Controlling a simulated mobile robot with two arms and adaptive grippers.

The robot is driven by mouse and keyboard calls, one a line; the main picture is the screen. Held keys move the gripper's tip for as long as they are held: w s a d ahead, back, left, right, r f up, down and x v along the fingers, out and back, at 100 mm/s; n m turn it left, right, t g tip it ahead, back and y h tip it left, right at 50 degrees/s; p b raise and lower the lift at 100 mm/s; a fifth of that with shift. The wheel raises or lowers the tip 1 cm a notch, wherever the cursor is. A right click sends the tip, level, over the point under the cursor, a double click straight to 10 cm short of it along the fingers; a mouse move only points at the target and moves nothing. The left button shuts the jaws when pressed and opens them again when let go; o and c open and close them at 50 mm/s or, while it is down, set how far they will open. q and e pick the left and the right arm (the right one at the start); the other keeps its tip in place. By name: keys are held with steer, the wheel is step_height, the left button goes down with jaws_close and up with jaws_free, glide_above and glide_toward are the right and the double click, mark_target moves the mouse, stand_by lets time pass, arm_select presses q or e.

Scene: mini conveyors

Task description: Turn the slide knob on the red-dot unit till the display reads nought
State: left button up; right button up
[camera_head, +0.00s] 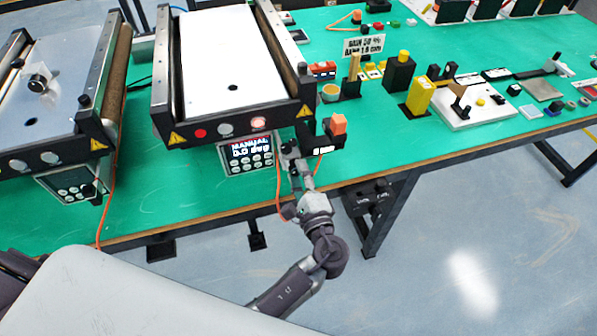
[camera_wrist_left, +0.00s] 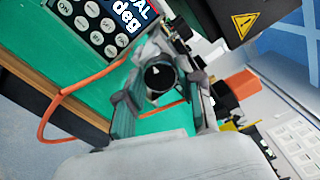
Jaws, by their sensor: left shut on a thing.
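The red-dot unit is a conveyor (camera_head: 240,128) with a white belt and a red dot on its front bar. Below that bar hangs a control panel (camera_head: 262,166) with a keypad and a display (camera_head: 250,147). The display shows MANUAL over a line of small digits that I cannot read surely; in the left wrist view the display (camera_wrist_left: 133,12) is cut off and shows "deg". My left gripper (camera_head: 290,162) is at the panel's right side. In the left wrist view its fingers (camera_wrist_left: 163,90) are shut around the round black knob (camera_wrist_left: 160,77). My right gripper is not in view.
A second conveyor (camera_head: 45,155) with its own panel stands at the left. An orange cable (camera_head: 278,190) hangs beside my gripper. A black block with an orange top (camera_head: 338,125) stands close to its right. The green table's front edge (camera_head: 200,222) runs below.

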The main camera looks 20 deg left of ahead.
arm_select(q)
steer(key=shift+s+d+f, duration=0.2)
steer(key=shift+f, duration=0.2)
steer(key=o, duration=1.1)
steer(key=shift+r, duration=0.1)
steer(key=shift+o, duration=0.3)
steer(key=shift+r, duration=0.2)
steer(key=v, duration=1.2)
